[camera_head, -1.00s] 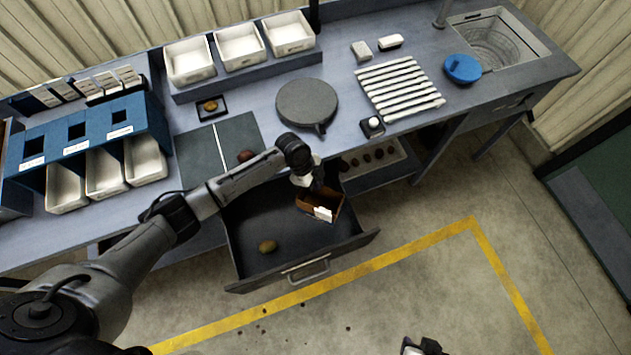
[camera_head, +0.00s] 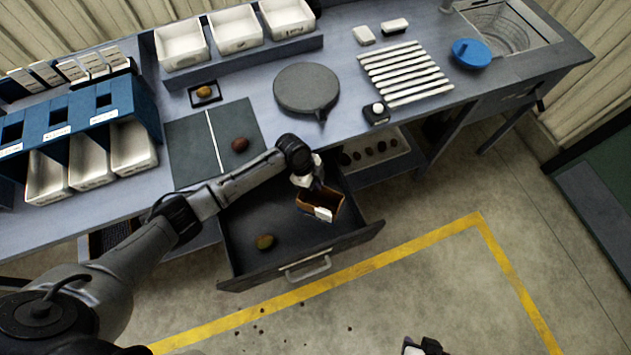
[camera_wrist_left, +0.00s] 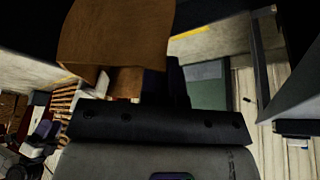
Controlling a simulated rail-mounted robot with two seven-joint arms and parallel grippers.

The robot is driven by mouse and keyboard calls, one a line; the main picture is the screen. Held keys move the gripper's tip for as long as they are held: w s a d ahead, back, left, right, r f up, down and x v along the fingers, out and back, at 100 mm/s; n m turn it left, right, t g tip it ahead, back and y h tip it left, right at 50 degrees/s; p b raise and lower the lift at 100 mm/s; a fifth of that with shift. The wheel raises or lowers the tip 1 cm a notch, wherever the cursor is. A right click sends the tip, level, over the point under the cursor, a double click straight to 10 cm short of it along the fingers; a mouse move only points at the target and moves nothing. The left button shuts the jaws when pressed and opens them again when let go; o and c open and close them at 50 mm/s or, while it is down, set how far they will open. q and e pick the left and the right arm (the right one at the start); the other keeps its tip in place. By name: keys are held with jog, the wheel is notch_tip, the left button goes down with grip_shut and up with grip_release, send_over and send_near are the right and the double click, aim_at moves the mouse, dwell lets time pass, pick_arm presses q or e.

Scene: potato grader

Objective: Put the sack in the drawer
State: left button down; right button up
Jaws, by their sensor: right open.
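The sack (camera_head: 320,207) is a small brown, open-topped bag with a white label. In the head view it is tilted, over the right part of the open drawer (camera_head: 345,239); I cannot tell whether it touches the drawer floor. My left gripper (camera_head: 315,187) is at its upper edge and looks shut on it, though the fingertips are mostly hidden. In the left wrist view the sack (camera_wrist_left: 115,35) fills the top left, close to the gripper. My right gripper (camera_head: 424,347) is open and empty at the bottom edge, over the floor.
On the bench (camera_head: 285,125) above are another potato (camera_head: 240,144), a round grey plate (camera_head: 307,88), white rods (camera_head: 405,73) and white bins (camera_head: 237,30). The floor in front is clear apart from small dark crumbs.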

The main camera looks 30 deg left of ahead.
aim_at(316, 197)
pick_arm(q)
notch_tip(316, 197, down, 6)
jog(key=b, duration=0.5)
jog(key=shift+f, duration=0.1)
notch_tip(316, 197, down, 4)
jog(key=b, duration=0.3)
jog(key=shift+f+b, duration=0.35)
jog(key=shift+f, duration=0.15)
jog(key=c, duration=1.8)
grip_release()
jog(key=o, duration=0.5)
jog(key=shift+o, duration=0.2)
jog(key=shift+r, duration=0.1)
